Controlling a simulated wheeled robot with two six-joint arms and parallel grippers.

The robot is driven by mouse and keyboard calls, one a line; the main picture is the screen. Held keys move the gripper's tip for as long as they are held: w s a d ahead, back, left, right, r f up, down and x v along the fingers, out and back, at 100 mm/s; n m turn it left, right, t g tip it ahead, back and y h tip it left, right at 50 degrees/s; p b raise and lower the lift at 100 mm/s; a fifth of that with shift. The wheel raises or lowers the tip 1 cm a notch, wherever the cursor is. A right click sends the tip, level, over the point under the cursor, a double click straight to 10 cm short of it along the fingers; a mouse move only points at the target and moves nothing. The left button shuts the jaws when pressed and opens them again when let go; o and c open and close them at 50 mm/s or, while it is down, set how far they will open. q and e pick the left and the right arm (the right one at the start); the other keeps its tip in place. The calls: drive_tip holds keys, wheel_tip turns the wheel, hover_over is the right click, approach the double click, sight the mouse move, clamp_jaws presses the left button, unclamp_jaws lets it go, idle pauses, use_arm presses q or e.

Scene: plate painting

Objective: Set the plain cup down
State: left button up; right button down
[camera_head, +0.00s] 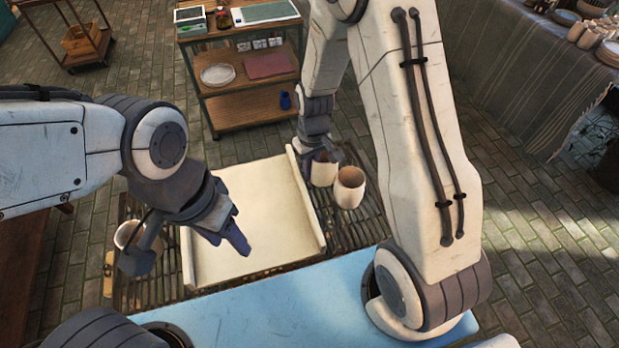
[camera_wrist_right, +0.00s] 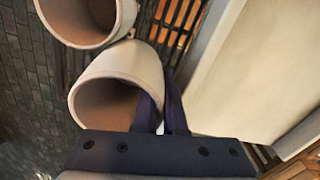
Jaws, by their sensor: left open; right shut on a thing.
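My right gripper (camera_head: 318,151) is at the far right of the cream board, shut on the wall of a plain cream cup (camera_head: 322,174). In the right wrist view the gripper's dark fingers (camera_wrist_right: 163,112) pinch one side of this cup (camera_wrist_right: 125,75). The cup looks upright over the slatted table (camera_head: 365,222); I cannot tell whether its base touches the slats. A similar cream cup (camera_head: 350,188) stands close beside it, and it also shows in the right wrist view (camera_wrist_right: 90,38). My left gripper (camera_head: 232,240) is open and empty above the board's left part.
A cream board (camera_head: 265,205) with raised side edges lies on the slatted table. Another cup (camera_head: 128,236) stands at the left, partly hidden by my left arm. A blue surface (camera_head: 300,296) lies in front. A shelf cart (camera_head: 240,95) stands behind; a cloth-covered table (camera_head: 510,75) is at the right.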

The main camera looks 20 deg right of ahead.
drive_tip(key=shift+f+p, duration=0.3)
drive_tip(key=shift+f, duration=1.95)
drive_tip(key=shift+f, duration=0.2)
drive_tip(key=c, duration=1.3)
unclamp_jaws()
drive_tip(key=shift+r, duration=0.1)
